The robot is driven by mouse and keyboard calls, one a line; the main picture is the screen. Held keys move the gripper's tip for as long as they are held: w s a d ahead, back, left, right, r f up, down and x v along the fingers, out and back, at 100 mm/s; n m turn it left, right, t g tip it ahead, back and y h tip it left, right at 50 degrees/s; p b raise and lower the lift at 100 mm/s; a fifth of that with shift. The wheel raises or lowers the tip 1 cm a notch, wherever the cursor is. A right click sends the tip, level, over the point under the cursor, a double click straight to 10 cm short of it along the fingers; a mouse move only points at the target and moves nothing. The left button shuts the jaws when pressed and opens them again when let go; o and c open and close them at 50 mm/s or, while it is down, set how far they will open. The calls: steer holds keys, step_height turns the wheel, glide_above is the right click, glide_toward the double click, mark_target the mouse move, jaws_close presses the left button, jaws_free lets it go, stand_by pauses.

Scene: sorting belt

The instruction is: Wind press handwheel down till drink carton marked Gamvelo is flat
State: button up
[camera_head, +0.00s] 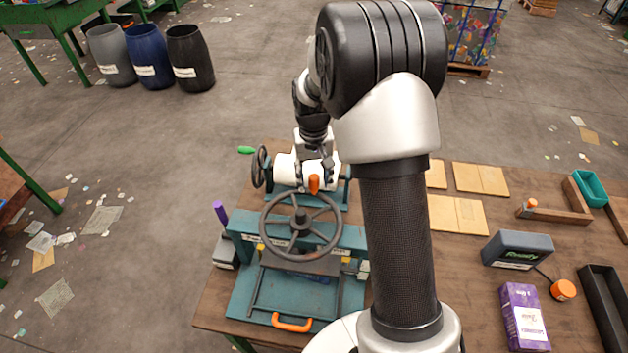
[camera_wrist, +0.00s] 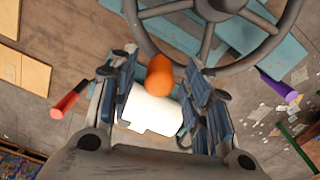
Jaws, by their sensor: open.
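The press handwheel (camera_head: 267,238), dark grey and spoked, lies flat above a teal press frame (camera_head: 245,300). Its orange knob (camera_head: 314,183) stands upright at the rim's far side. My gripper (camera_head: 317,172) is at the knob. In the wrist view the handwheel (camera_wrist: 208,42) is at the top, and the orange knob (camera_wrist: 159,77) shows between the open fingers of my gripper (camera_wrist: 163,68); I cannot tell contact. A dark press plate (camera_head: 300,264) sits below the wheel. No carton marked Gamvelo can be made out; the space under the plate is largely hidden.
Behind the press is a white roller (camera_head: 285,171) with a smaller upright wheel (camera_head: 259,167). An orange handle (camera_head: 291,322) is at the press front. A purple carton (camera_head: 523,315) and dark box (camera_head: 517,249) lie right, beyond my arm. A purple-handled lever (camera_head: 219,212) stands left.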

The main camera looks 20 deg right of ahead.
steer(key=shift+f, duration=0.5)
jaws_close()
stand_by(0.3)
